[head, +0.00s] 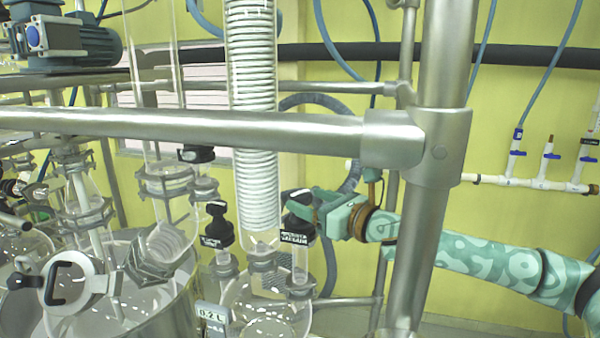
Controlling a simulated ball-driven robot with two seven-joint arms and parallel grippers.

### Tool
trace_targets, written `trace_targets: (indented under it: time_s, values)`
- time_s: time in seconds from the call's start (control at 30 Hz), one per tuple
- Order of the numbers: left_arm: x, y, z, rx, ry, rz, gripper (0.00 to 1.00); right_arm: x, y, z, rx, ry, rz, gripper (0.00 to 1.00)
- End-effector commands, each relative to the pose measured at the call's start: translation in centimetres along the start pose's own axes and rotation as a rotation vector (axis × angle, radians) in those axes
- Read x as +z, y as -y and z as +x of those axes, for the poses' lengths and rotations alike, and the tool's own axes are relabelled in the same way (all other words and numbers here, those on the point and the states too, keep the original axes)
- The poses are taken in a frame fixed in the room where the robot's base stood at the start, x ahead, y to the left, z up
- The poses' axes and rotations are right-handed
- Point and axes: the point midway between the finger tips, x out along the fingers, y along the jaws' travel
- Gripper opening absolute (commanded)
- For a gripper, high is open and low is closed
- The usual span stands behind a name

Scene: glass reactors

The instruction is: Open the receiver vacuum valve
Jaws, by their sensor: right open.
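A black-handled valve (300,207) with a small dark label stands on a short glass neck at the right of the round glass receiver (255,300). The label's print is too small to read surely. A similar black-handled valve (217,226) stands at the receiver's left. My right gripper (312,208), teal, reaches in from the right with its jaws open at the right side of the first valve's handle. The fingertips are partly hidden by the handle, so I cannot tell whether they touch it. My left gripper is not in view.
A thick steel post (432,190) and a horizontal steel rail (200,126) stand in front of the glassware. A coiled glass condenser (253,110) rises above the receiver. A tag reading 0.2 L (211,314) sits at lower left. White pipes with blue taps (516,152) run along the wall.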

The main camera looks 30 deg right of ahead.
Motion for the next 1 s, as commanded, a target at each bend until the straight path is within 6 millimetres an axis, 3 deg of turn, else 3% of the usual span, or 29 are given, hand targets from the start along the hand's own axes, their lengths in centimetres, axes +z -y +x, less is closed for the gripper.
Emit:
trace_targets:
  time_s: [0.03, 0.2, 0.57, 0.73, 1.0]
  values:
    - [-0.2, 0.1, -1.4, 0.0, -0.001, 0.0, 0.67, 0.7, -0.3, 0.7, 0.004, 0.002, 0.005, 0.67]
    - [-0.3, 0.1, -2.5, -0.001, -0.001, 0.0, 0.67, 0.3, -0.1, 2.7, 0.001, 0.001, 0.002, 0.67]
    - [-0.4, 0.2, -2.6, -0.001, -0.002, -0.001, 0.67, -0.1, -0.2, 3.4, 0.004, -0.001, -0.001, 0.67]
    - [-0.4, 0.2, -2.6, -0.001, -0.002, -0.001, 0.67, -0.1, -0.2, 3.4, 0.004, -0.001, -0.001, 0.25]
    - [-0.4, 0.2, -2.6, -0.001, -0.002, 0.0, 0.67, 0.0, -0.2, 3.4, 0.014, -0.001, -0.004, 0.22]
